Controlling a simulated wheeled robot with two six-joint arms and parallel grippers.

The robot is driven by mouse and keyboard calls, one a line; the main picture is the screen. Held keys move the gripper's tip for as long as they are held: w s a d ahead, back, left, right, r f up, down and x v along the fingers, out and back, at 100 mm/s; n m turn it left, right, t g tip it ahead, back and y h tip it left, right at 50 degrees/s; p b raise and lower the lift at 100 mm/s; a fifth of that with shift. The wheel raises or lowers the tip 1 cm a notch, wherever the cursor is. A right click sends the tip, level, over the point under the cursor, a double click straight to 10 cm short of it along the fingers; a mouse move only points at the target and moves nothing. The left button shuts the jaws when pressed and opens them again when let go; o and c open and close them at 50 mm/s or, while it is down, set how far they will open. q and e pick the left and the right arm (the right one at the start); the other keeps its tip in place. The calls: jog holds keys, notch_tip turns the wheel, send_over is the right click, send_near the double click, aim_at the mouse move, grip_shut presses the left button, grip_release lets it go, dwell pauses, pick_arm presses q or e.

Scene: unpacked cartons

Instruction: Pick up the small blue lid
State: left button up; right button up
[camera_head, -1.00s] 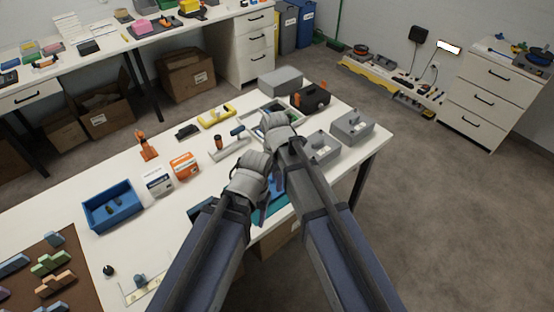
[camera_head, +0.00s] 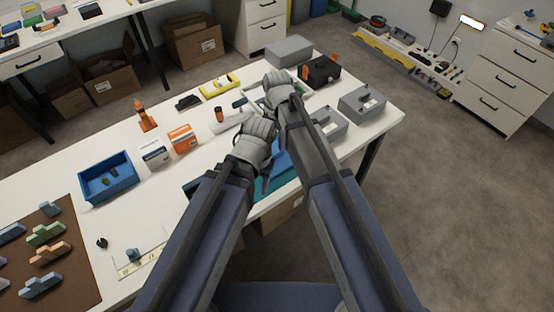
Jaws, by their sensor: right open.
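A blue flat piece (camera_head: 283,158) lies between my two arms near the front edge of the white table, partly covered by them; I cannot tell whether it is the small blue lid. A teal mat (camera_head: 279,186) shows beneath it. My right gripper (camera_head: 280,98) is open over the back part of the table, near the grey boxes. Its fingertips are mostly hidden by its own wrist. My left gripper (camera_head: 256,142) is over the table, left of the blue piece. Its fingers are hidden, so its opening does not show.
A blue bin (camera_head: 108,186) holds small dark pieces at left. White and orange cartons (camera_head: 181,138), an orange clamp (camera_head: 146,116) and a yellow tool (camera_head: 219,86) stand behind my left arm. Grey boxes (camera_head: 361,101) and a black toolbox (camera_head: 321,71) crowd the right end. Open floor lies right.

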aim_at(277, 152)
pick_arm(q)
jog(key=shift+f+b, duration=2.6)
jog(key=shift+b, duration=0.05)
pick_arm(e)
jog(key=shift+s+f, duration=0.15)
jog(key=shift+f, duration=1.2)
jog(key=shift+s+f, duration=0.15)
jog(key=shift+f, duration=1.15)
jog(key=shift+r, duration=0.1)
pick_arm(q)
jog(key=shift+r, duration=0.1)
pick_arm(e)
jog(key=shift+c, duration=0.2)
grip_shut()
